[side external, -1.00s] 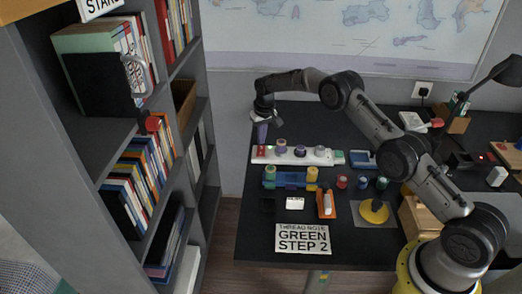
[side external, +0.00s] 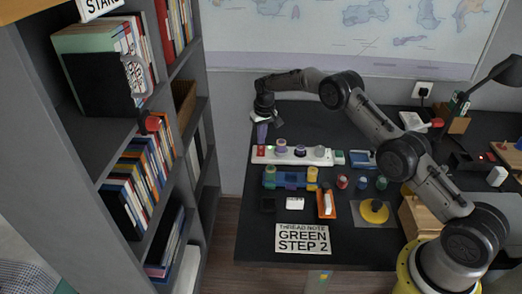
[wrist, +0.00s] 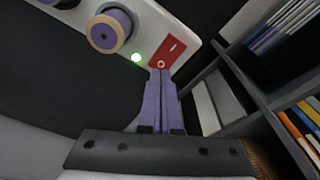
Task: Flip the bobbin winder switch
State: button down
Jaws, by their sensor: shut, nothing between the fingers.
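The bobbin winder is a long white base (side external: 305,160) on the black desk, with several spools on top. At its left end is a red rocker switch (wrist: 174,47) marked with a bar and a circle; it also shows in the side view (side external: 261,151). A small green lamp (wrist: 137,57) beside the switch is lit. My gripper (wrist: 162,72) has purple fingers, shut and empty. Its tips are at the circle-marked edge of the switch; I cannot tell whether they touch. In the side view my gripper (side external: 262,141) points down over the winder's left end.
A blue rack with spools (side external: 290,183) stands in front of the winder. A bookshelf (side external: 115,190) stands to the left. The desk behind the winder is mostly clear.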

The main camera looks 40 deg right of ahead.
aim_at(261, 147)
jog(key=shift+f, duration=0.9)
dwell(0.7)
jog(key=shift+r, duration=3.55)
